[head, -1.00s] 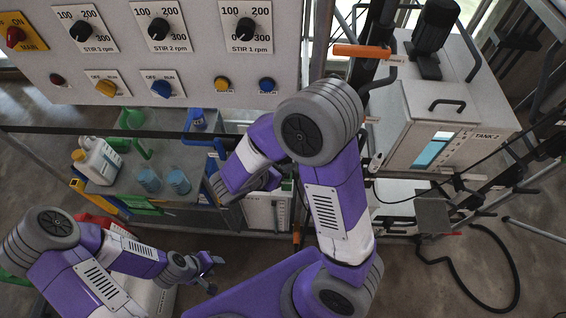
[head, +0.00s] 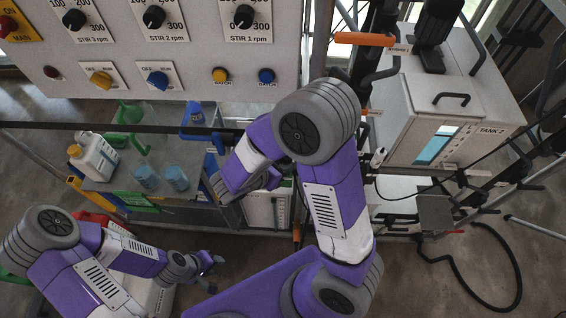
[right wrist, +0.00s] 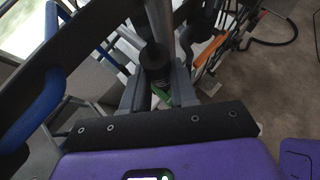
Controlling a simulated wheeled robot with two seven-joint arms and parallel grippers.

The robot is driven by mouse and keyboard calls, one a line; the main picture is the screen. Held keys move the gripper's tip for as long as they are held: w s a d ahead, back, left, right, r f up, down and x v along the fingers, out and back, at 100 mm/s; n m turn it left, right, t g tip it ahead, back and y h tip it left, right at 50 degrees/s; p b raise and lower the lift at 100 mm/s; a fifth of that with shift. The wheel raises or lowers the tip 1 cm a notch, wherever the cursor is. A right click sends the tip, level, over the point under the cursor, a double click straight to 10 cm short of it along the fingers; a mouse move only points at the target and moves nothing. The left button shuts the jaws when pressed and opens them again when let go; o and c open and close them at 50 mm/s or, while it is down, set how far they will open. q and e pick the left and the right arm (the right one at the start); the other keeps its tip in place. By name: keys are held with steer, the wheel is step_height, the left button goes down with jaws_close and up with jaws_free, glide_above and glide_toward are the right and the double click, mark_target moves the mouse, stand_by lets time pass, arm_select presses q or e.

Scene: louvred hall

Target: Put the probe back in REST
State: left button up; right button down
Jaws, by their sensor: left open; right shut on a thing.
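My right gripper (right wrist: 158,92) is shut on a dark cylinder (right wrist: 155,62), apparently the probe, with a grey rod behind it in the right wrist view. In the head view my right gripper (head: 222,190) is beside the bench, below the control panel; the forearm and wrist hide most of what it holds. My left gripper (head: 212,265) is open and empty, low and to the left, above the floor. I cannot read a REST label in either view.
A control panel (head: 200,85) with knobs spans the upper left. A bench (head: 110,183) holds a white jug (head: 95,155) and blue beakers (head: 146,177). TANK 2 (head: 410,140) stands at right, a dark hose (head: 500,255) below it. Open floor lies at lower right.

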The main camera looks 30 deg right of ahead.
steer(key=c, duration=0.8)
jaws_free()
steer(key=s+a+r+p, duration=0.1)
steer(key=a+r+p, duration=0.2)
steer(key=r+p, duration=0.2)
steer(key=shift+r, duration=0.65)
steer(key=shift+a, duration=0.1)
steer(key=v, duration=0.7)
steer(key=shift+a+p, duration=0.25)
steer(key=shift+p, duration=0.1)
